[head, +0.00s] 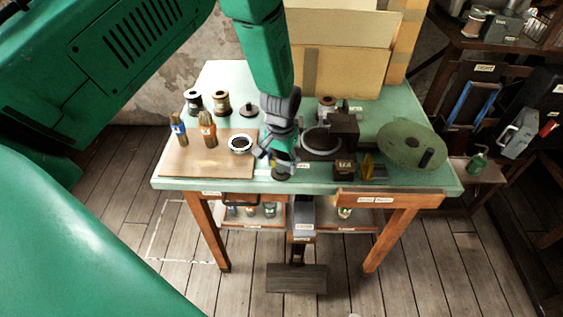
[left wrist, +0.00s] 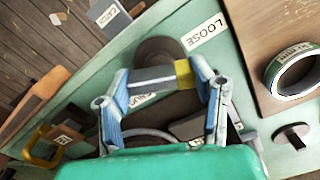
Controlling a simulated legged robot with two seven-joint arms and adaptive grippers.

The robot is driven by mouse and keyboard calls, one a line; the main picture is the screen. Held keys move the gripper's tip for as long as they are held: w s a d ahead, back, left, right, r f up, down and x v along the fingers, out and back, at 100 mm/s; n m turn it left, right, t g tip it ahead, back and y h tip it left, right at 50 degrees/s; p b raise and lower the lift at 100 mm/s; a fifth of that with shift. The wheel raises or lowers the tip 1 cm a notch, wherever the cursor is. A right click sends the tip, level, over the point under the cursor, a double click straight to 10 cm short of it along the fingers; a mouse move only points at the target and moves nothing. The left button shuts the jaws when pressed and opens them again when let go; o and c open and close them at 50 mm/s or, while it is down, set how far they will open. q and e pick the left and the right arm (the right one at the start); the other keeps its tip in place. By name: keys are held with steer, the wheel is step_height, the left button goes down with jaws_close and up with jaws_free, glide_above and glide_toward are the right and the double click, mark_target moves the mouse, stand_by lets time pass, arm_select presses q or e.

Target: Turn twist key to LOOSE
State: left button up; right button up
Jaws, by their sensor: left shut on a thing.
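The twist key (left wrist: 155,78) is a grey bar with a yellow end, above a dark round base (left wrist: 160,50), in the left wrist view. My left gripper (left wrist: 163,85) is shut on the bar, with one blue-grey finger at each end. The yellow end lies at the right finger. A white LOOSE label (left wrist: 205,34) is on the green table just beyond the base. A second label (left wrist: 142,98) is partly hidden behind the gripper. In the head view, my left gripper (head: 281,162) is at the table's front middle and hides most of the key. My right gripper is not in view.
Spools (head: 221,103) stand at the back. A pedal (head: 297,278) is below.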

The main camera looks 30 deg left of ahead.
arm_select(q)
steer(key=shift+w+r+n, duration=0.1)
steer(key=shift+w+n, duration=0.1)
steer(key=shift+n, duration=0.95)
steer(key=shift+w+r+n, duration=0.1)
steer(key=shift+w+n, duration=0.1)
steer(key=shift+n, duration=0.95)
steer(key=o, duration=1.2)
steer(key=shift+c, duration=0.2)
steer(key=shift+s+f, duration=0.15)
steer(key=shift+r, duration=0.2)
step_height(320, 180, up, 12)
steer(key=shift+f, duration=0.25)
